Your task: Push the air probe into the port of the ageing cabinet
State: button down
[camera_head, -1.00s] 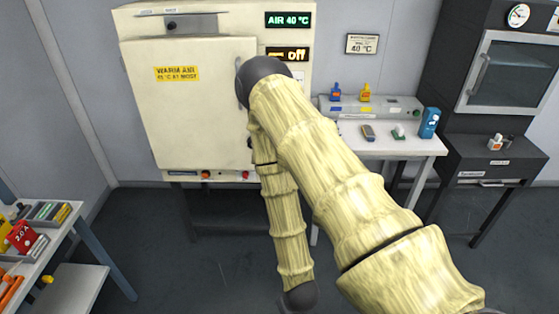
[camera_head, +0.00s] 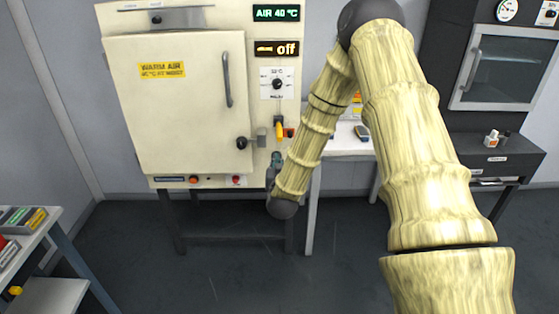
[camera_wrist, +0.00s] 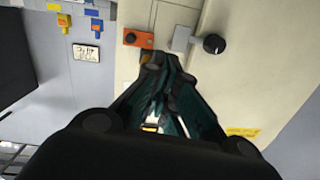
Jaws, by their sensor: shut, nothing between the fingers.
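The ageing cabinet (camera_head: 205,110) is cream, with its door closed and displays reading "AIR 40 °C" and "off". Right of the door latch, a yellow piece with a dark top (camera_head: 279,130), probably the air probe, sits at the panel. Beside it is an orange block (camera_head: 289,132), which also shows in the wrist view with a dark round spot (camera_wrist: 138,38), perhaps the port. My gripper (camera_head: 277,159) is just below the yellow piece, in front of the panel. In the wrist view my gripper (camera_wrist: 158,60) is shut and empty, its tips close to the orange block; contact is unclear.
The door latch with a black knob (camera_head: 242,143) is left of my gripper. A white side table (camera_head: 345,142) is behind my arm to the right. A dark oven (camera_head: 510,70) stands far right. A bench (camera_head: 28,235) is at lower left; open floor lies between.

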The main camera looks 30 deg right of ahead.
aim_at(280, 140)
jog(key=shift+m+h, duration=0.4)
jog(key=shift+h, duration=0.3)
jog(key=shift+w+d+r+b, duration=0.1)
jog(key=shift+w+d+r, duration=0.35)
jog(key=shift+w+d, duration=0.5)
jog(key=shift+w+d+r+b, duration=0.15)
jog(key=shift+w+d+r, duration=0.3)
jog(key=shift+w+d, duration=0.5)
jog(key=shift+w+d+r+b, duration=0.1)
jog(key=shift+w+d+r, duration=0.35)
jog(key=shift+w+d, duration=0.5)
jog(key=shift+w+d, duration=0.25)
jog(key=shift+w, duration=0.7)
